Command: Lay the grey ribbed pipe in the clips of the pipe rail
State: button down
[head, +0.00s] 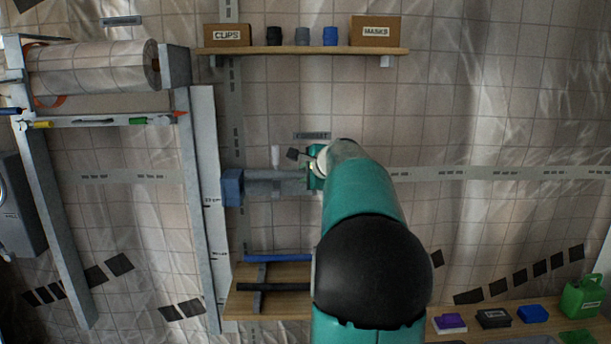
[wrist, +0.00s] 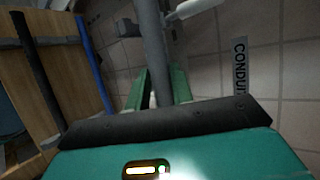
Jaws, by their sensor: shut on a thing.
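The grey ribbed pipe (wrist: 152,45) runs up from between the green fingers of my gripper (wrist: 160,92) in the wrist view. My gripper is shut on it. In the head view, my gripper (head: 316,170) is beside the grey assembly under the small wall label, with the pipe lying roughly level to its left. The pipe rail (head: 275,184) appears as a grey piece with a blue block (head: 232,188) at its left end; pipe and rail are hard to tell apart there. A white lever (head: 276,157) stands above it. Whether the pipe sits in the clips cannot be told.
A wooden shelf (head: 236,305) below holds a blue pipe (head: 278,258) and a black pipe (head: 275,288). An upper shelf (head: 290,51) carries boxes and rolls. A grey upright (head: 205,210) stands at the left.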

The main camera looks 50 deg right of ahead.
jog(key=shift+w+d+f, duration=0.15)
jog(key=shift+w+d, duration=0.4)
jog(key=shift+d, duration=0.05)
jog(key=shift+w+d+f, duration=0.15)
jog(key=shift+w+d, duration=0.4)
jog(key=shift+d, duration=0.05)
jog(key=shift+w+d+f, duration=0.2)
jog(key=shift+f, duration=0.6)
jog(key=shift+w+d+f, duration=0.2)
jog(key=shift+d+f, duration=0.05)
jog(key=shift+f, duration=0.6)
jog(key=shift+w+d+f, duration=0.2)
jog(key=shift+f, duration=0.6)
jog(key=c, duration=1.1)
grip_release()
jog(key=shift+c, duration=0.2)
jog(key=v, duration=1.3)
jog(key=shift+s+r, duration=0.2)
jog(key=shift+s, duration=0.1)
